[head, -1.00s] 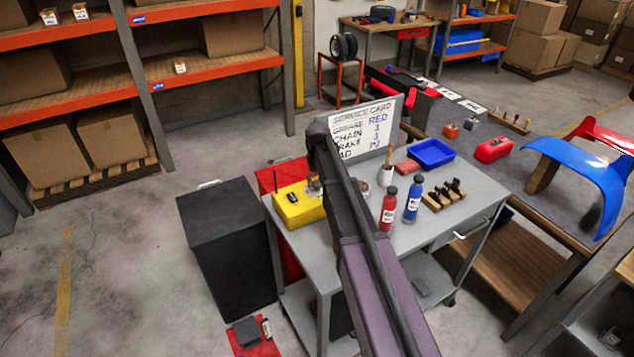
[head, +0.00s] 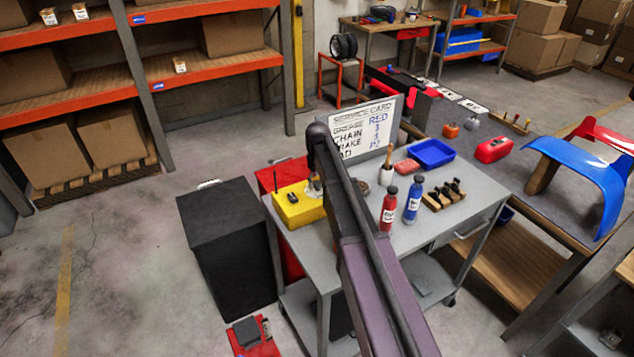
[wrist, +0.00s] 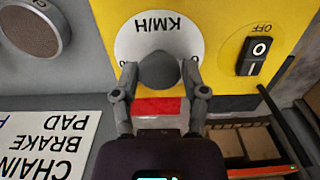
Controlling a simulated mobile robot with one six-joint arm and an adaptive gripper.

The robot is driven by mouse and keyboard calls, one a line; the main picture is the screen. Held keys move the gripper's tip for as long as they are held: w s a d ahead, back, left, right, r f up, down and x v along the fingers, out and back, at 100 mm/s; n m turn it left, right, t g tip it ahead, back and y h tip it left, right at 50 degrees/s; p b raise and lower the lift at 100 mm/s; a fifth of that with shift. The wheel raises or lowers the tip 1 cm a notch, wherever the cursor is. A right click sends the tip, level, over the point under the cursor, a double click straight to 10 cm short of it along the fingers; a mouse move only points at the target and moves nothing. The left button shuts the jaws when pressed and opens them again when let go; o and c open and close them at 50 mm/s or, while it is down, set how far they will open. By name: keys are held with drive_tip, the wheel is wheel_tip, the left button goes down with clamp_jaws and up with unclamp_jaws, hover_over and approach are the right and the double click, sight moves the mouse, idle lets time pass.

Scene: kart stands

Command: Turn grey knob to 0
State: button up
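The yellow box (head: 300,208) stands at the left end of the grey cart top. In the wrist view its yellow face (wrist: 228,22) carries a white KM/H dial (wrist: 133,42), upside down. The round grey knob (wrist: 160,70) sits on that dial. My gripper (wrist: 160,74) has one finger on each side of the knob, and both fingertips appear to press against it. The knob's pointer and most of the scale marks are hidden. In the head view my arm partly covers the dial.
A black switch (wrist: 257,56) marked OFF is right of the dial. The service card board (head: 366,128) stands behind my arm. Red (head: 389,208) and blue bottles (head: 413,203) stand right of it.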

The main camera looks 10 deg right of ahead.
sight(318, 182)
drive_tip(key=shift+o, duration=1.4)
drive_tip(key=shift+w+m, duration=0.1)
drive_tip(key=shift+m, duration=0.3)
drive_tip(key=m, duration=0.5)
drive_tip(key=shift+m, duration=0.3)
drive_tip(key=m, duration=0.9)
drive_tip(key=shift+m, duration=0.3)
wheel_tip(318, 182, up, 14)
drive_tip(key=p, duration=1.4)
drive_tip(key=s+f+n+b, duration=0.4)
drive_tip(key=s+n, duration=0.2)
drive_tip(key=s, duration=0.9)
drive_tip(key=s+f+n+b, duration=0.3)
drive_tip(key=s+n, duration=0.3)
drive_tip(key=s, duration=0.8)
drive_tip(key=shift+s+a+f+b, duration=0.2)
drive_tip(key=shift+s+f+b, duration=0.15)
drive_tip(key=shift+f, duration=0.05)
